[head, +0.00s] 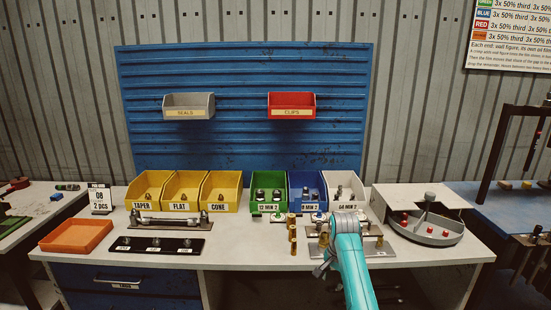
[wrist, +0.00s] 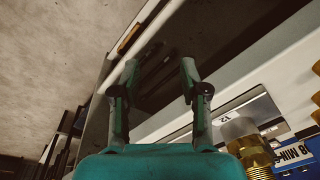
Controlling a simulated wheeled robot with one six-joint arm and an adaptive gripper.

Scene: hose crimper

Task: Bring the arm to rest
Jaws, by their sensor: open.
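My teal arm (head: 352,262) rises from the bottom edge in the head view, in front of the right half of the workbench (head: 240,258). In the wrist view my gripper (wrist: 159,70) has its two fingers spread apart, with nothing between them. The fingers point towards the bench's edge and a dark area beyond. A brass threaded fitting (wrist: 256,156) stands close to the right of the gripper's base, apart from the fingers. The arm hides part of the bench's right side in the head view.
Yellow bins (head: 182,190), a green bin (head: 268,190), a blue bin (head: 307,190) and a white bin (head: 343,188) line the bench's back. A round grey tray (head: 432,237) stands at right, an orange tray (head: 76,235) at left.

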